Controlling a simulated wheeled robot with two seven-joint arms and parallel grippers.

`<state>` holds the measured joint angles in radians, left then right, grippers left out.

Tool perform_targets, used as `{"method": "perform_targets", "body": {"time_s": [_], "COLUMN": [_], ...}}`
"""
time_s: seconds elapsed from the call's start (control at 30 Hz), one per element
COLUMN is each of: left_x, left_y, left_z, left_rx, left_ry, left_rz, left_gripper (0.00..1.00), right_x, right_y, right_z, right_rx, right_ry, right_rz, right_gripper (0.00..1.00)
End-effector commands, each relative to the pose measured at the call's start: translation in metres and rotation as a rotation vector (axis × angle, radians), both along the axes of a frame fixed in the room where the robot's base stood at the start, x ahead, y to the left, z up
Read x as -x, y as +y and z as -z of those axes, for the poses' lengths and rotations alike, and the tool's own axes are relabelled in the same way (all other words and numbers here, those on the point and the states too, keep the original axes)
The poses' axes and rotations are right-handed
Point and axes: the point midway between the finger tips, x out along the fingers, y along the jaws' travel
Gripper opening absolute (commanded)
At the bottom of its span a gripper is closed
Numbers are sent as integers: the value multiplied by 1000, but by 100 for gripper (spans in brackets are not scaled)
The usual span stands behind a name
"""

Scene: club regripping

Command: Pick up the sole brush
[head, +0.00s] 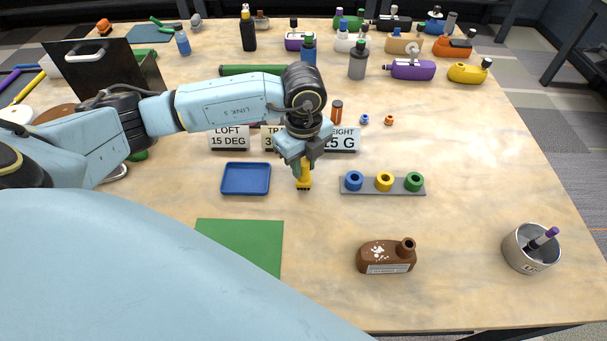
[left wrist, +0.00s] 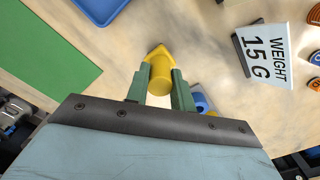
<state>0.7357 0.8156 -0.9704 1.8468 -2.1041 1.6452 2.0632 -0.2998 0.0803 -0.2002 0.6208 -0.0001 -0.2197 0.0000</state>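The yellow tool (head: 304,178), a round handle over a wider, dark-edged foot, looks like the sole brush. It stands upright between the blue tray and the grey ring holder. My left gripper (head: 302,160) points down over it. In the left wrist view, the yellow handle (left wrist: 160,76) sits between the two green fingers (left wrist: 161,90), which appear to press on both its sides. I cannot tell whether its foot touches the table. My right gripper is not in view.
A blue tray (head: 246,179) lies left, and a grey ring holder (head: 398,187) with blue, yellow and green rings lies right. Signs (head: 229,138) stand behind.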

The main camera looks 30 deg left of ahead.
Motion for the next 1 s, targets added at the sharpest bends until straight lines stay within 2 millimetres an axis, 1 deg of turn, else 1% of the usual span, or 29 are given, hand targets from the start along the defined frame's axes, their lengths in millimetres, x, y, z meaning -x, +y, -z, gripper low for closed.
{"method": "perform_targets", "body": {"time_s": [0.03, 0.07, 0.27, 0.37, 0.47, 0.7, 0.8, 0.9, 1.0], "left_x": [0, 0, 0, -1, -1, -1, -1, -1, 0], "left_y": [0, 0, 0, 0, 0, 0, 0, 0, 0], "left_z": [0, 0, -1, -7, -22, -71, -86, -96, -100], "left_rx": [0, 0, 0, 1, 1, 1, 0, 1, 0], "left_ry": [0, 0, -1, -2, -4, -5, -4, -2, 0], "left_rz": [0, 0, 0, 0, 0, 0, 0, 0, 1], "left_gripper": [6, 4, 3, 3, 3, 3, 3, 3, 3], "right_x": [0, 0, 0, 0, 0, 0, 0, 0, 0], "right_y": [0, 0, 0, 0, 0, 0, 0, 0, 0], "right_z": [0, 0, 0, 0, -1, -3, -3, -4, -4], "right_rx": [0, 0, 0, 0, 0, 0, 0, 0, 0], "right_ry": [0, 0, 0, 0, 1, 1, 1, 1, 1], "right_rz": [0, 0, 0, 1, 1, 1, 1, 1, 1], "right_gripper": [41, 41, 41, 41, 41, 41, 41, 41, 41]}}
